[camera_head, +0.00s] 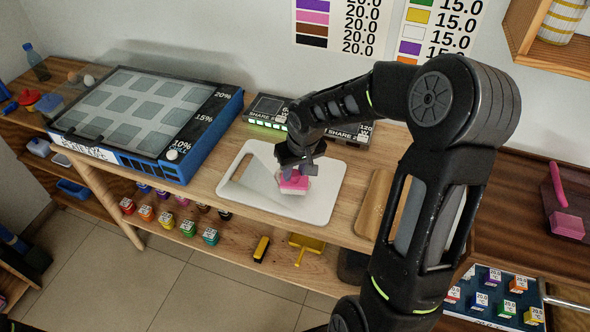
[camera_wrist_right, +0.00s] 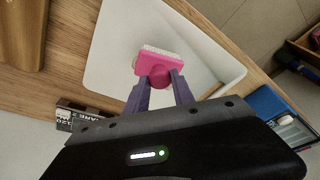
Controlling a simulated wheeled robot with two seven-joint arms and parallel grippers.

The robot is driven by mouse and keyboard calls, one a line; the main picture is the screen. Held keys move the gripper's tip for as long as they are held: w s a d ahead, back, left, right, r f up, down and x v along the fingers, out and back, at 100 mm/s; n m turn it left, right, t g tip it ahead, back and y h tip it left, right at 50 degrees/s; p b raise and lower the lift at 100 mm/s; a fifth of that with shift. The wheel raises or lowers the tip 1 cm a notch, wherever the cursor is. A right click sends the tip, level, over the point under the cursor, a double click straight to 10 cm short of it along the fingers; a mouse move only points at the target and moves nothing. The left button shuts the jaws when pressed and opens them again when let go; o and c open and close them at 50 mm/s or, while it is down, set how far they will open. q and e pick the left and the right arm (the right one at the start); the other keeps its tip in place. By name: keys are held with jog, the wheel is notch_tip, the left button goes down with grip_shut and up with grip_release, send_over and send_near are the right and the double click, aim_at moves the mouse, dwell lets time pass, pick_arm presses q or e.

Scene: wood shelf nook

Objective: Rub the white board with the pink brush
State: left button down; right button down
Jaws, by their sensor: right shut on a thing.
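The white board (camera_head: 322,202) lies flat on the wooden shelf top, with a handle slot at its left end. It also fills the middle of the right wrist view (camera_wrist_right: 117,45). The pink brush (camera_head: 294,186) has a pink back and pale bristles. My right gripper (camera_head: 296,170) is shut on the pink brush, over the middle of the board. In the right wrist view the brush (camera_wrist_right: 158,65) sits between the purple fingertips, bristles pointing away from the gripper. I cannot tell whether the bristles touch the board. My left gripper is not in view.
A blue-framed panel (camera_head: 236,103) stands left of the board. A dark "SHARE" device (camera_head: 268,106) lies behind it. A brown wooden board (camera_head: 372,205) lies to the right. Another pink object (camera_head: 567,224) is at far right. Small coloured blocks (camera_head: 187,227) stand on the lower shelf.

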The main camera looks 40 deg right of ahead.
jog(key=shift+f+b, duration=0.7)
jog(key=shift+f, duration=0.15)
jog(key=shift+d+r, duration=0.1)
jog(key=shift+w+d, duration=0.2)
jog(key=shift+w+d+r+p, duration=0.1)
jog(key=shift+w+d+p, duration=0.5)
jog(key=shift+d, duration=0.35)
jog(key=shift+w+d, duration=0.35)
jog(key=shift+d, duration=0.05)
jog(key=shift+d, duration=0.1)
jog(key=shift+w+d+f+p, duration=0.1)
jog(key=shift+w+d+p, duration=0.05)
jog(key=shift+w+d, duration=0.55)
jog(key=shift+w+d+f+p, duration=0.15)
jog(key=shift+w+d, duration=0.25)
jog(key=shift+d, duration=0.45)
